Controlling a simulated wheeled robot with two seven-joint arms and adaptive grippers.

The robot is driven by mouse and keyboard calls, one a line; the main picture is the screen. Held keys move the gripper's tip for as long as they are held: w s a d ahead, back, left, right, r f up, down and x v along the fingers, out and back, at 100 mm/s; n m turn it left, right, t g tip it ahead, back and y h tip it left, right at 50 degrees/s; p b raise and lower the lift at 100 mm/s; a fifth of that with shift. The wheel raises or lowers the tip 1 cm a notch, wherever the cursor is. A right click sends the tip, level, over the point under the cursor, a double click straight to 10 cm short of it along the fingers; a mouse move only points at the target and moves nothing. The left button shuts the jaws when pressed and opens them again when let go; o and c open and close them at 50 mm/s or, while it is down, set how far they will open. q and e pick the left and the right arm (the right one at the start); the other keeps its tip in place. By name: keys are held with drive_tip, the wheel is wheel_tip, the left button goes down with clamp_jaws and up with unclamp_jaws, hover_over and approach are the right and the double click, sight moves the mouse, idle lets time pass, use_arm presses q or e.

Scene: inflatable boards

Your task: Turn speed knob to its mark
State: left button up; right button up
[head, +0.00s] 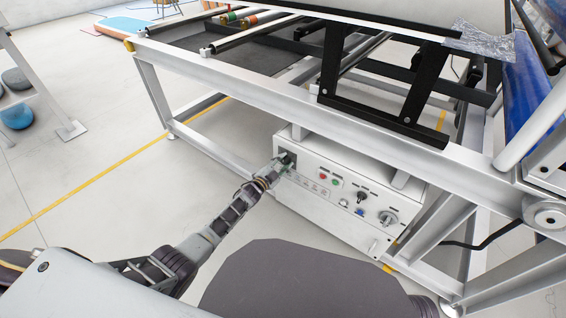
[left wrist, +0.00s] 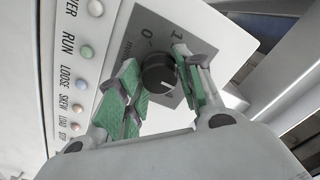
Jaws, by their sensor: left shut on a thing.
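The speed knob (left wrist: 158,74) is a round black knob on a grey dial plate (left wrist: 144,30) in the left wrist view. A white pointer line on it points to the lower right of the picture. In the head view my left gripper (head: 286,162) is at the upper left of the control box front, covering the knob. My right gripper is not in view.
The white control box (head: 327,220) sits under the frame's metal rail (head: 235,90). Its front carries a red button (head: 323,176), a green button (head: 334,182) and other switches. In the wrist view, labelled lamps (left wrist: 87,52) line the panel left of the dial. Open floor lies at left.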

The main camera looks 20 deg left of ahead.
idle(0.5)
use_arm(q)
drive_tip(key=o, duration=1.1)
drive_tip(key=shift+c, duration=0.2)
drive_tip(key=v, duration=1.2)
drive_tip(key=shift+n, duration=0.3)
